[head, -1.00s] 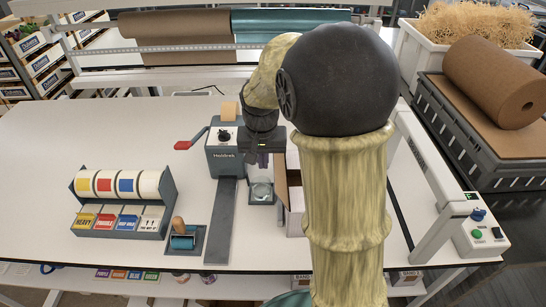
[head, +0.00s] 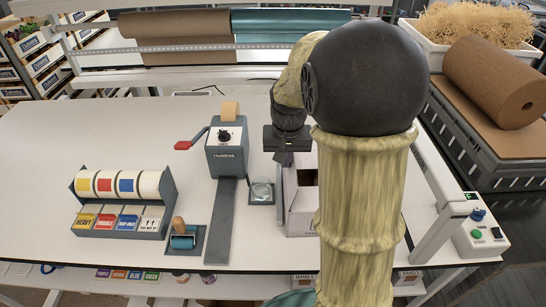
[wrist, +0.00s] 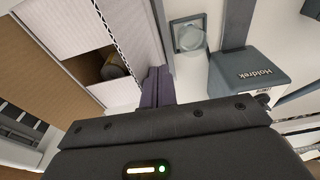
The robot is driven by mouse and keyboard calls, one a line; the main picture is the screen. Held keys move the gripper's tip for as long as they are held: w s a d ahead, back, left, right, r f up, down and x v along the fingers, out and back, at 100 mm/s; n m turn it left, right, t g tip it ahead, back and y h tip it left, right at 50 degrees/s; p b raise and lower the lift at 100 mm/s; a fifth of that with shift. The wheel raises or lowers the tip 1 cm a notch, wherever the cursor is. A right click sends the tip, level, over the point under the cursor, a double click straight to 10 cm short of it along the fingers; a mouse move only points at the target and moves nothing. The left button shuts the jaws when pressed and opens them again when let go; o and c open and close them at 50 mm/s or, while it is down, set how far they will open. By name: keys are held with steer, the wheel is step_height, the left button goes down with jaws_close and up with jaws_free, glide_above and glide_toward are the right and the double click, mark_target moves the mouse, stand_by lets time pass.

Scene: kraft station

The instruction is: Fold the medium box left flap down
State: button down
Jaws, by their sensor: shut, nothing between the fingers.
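The medium box (head: 302,218) is a white carton with a brown inside, standing on the table partly hidden behind my arm. In the wrist view its flaps fill the upper left, with a white panel (wrist: 62,22) and a brown one (wrist: 32,68). A corrugated edge runs down beside the white panel, and a dark round object (wrist: 113,66) shows in the gap of the opening. My gripper (head: 285,158) is at the box's upper left corner. In the wrist view its shut, empty fingers (wrist: 157,86) are beside the white cardboard; contact is unclear.
A grey tape dispenser (head: 226,150) and a small scale-like plate with a glass disc (head: 262,191) stand left of the box. A label rack (head: 125,200) is farther left. A white frame (head: 436,190) with a button box stands right.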

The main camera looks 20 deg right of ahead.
steer(key=shift+s+d, duration=0.1)
steer(key=shift+d, duration=0.2)
steer(key=shift+s+d+f+b, duration=0.15)
steer(key=shift+d+f, duration=0.05)
steer(key=shift+d, duration=0.4)
steer(key=shift+s+d+f+b, duration=0.15)
steer(key=shift+s+d+f, duration=0.1)
steer(key=shift+d, duration=0.3)
steer(key=shift+s+d+f+b, duration=0.1)
steer(key=shift+d+f+b, duration=0.1)
steer(key=shift+d, duration=0.4)
steer(key=shift+s+d+f+b, duration=0.1)
steer(key=shift+d+f+b, duration=0.2)
steer(key=shift+f, duration=0.15)
steer(key=shift+d+f+b, duration=0.15)
steer(key=shift+f+b, duration=0.15)
steer(key=shift+f, duration=0.45)
steer(key=shift+r, duration=0.1)
step_height(320, 180, up, 9)
steer(key=p, duration=0.7)
steer(key=shift+p, duration=0.3)
